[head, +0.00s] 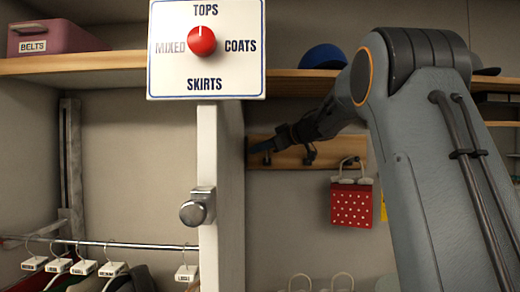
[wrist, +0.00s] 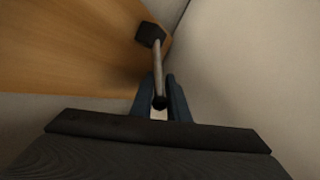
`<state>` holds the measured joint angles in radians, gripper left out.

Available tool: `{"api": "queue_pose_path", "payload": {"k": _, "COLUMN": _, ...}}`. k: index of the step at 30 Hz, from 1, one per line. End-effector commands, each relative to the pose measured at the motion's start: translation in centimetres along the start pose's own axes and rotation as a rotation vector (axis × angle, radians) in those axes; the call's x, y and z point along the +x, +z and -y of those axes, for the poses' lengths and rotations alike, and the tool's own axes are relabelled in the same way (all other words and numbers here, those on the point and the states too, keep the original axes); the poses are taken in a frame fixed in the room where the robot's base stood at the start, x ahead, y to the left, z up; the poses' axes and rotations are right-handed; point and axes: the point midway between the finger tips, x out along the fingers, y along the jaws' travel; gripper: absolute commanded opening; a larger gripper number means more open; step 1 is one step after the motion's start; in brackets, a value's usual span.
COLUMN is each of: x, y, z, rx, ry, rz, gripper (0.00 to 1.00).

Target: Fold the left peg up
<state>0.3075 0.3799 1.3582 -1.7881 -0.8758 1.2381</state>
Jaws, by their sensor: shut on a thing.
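The wooden peg rail (head: 291,159) is on the back wall behind the white divider in the head view. It fills the upper left of the wrist view (wrist: 70,45). The left peg (wrist: 157,62) shows in the wrist view as a metal shaft on a dark mount, ending in a dark tip. My gripper (wrist: 161,98) is shut on the left peg, with its blue fingers on either side of the outer end. In the head view my gripper (head: 264,146) is at the rail's left end, and its fingers largely hide the peg there.
The white divider (head: 207,150) stands close left of my gripper, with a sign and red knob (head: 201,41) above. A red dotted bag (head: 352,206) hangs on the right peg. A shelf with a blue cap (head: 323,56) runs above the rail. A clothes rod (head: 150,247) is at lower left.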

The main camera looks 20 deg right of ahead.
Motion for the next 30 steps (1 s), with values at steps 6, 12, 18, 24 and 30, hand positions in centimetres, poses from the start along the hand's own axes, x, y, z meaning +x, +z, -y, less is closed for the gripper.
{"api": "queue_pose_path", "payload": {"k": 6, "x": 0.0, "y": -0.2, "z": -0.1, "rx": -0.001, "ry": 0.002, "rz": -0.003, "gripper": 0.00}}
{"api": "queue_pose_path", "payload": {"k": 12, "x": 0.0, "y": -0.1, "z": 0.0, "rx": -0.001, "ry": 0.002, "rz": -0.002, "gripper": 0.33}}
{"api": "queue_pose_path", "payload": {"k": 18, "x": 0.0, "y": -0.1, "z": -0.1, "rx": -0.001, "ry": 0.003, "rz": -0.002, "gripper": 0.33}}
{"api": "queue_pose_path", "payload": {"k": 24, "x": -0.2, "y": -0.1, "z": -0.2, "rx": -0.001, "ry": 0.003, "rz": -0.001, "gripper": 0.33}}
{"api": "queue_pose_path", "payload": {"k": 30, "x": -1.3, "y": -0.1, "z": -0.7, "rx": -0.001, "ry": 0.005, "rz": -0.001, "gripper": 0.33}}
